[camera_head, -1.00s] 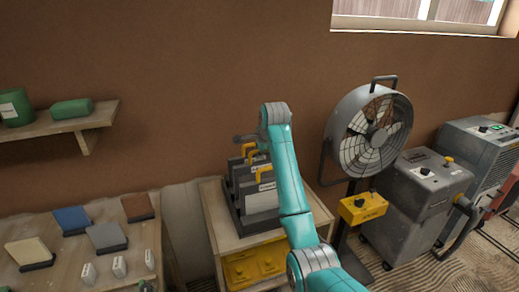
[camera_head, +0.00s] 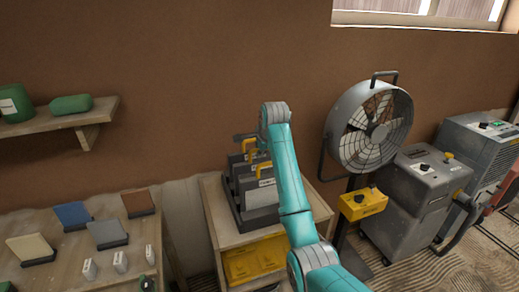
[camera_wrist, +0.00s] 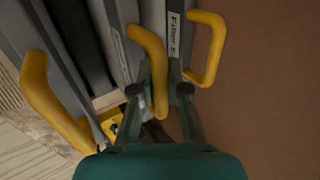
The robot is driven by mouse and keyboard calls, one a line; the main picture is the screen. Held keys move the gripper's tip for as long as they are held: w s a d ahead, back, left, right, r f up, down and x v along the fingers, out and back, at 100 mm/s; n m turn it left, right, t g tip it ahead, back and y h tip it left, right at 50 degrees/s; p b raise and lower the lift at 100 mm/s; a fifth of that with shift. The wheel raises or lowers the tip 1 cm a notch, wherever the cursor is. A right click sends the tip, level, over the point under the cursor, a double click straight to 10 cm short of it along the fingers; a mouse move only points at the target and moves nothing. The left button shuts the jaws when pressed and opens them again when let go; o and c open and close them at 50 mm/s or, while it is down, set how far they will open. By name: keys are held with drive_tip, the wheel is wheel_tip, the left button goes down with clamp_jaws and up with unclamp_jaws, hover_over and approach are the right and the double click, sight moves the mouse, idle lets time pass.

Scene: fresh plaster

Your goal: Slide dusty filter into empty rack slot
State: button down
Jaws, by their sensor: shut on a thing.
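A dark rack (camera_head: 236,212) with grey filters with yellow handles stands on the wooden cabinet. In the wrist view my gripper (camera_wrist: 160,72) is shut on a middle yellow handle, which belongs to the held filter (camera_wrist: 119,35). The filter's panel is upright among the others. Another filter (camera_wrist: 174,30) with a "Filter" label and yellow handle is close on the right. A yellow handle (camera_wrist: 38,88) of a further filter is on the left. My arm hides much of the rack in the head view. I cannot tell which filter is dusty, nor how deep the held one sits.
The wooden cabinet (camera_head: 228,239) has a yellow box (camera_head: 255,262) on its lower shelf. A fan (camera_head: 368,128) and a grey machine (camera_head: 420,190) stand right of it. A bench (camera_head: 70,262) with coloured pads is left. The brown wall is close behind the rack.

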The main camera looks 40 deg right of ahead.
drive_tip(key=shift+f, duration=0.1)
drive_tip(key=c, duration=1.1)
unclamp_jaws()
drive_tip(key=shift+f, duration=0.1)
drive_tip(key=v, duration=1.2)
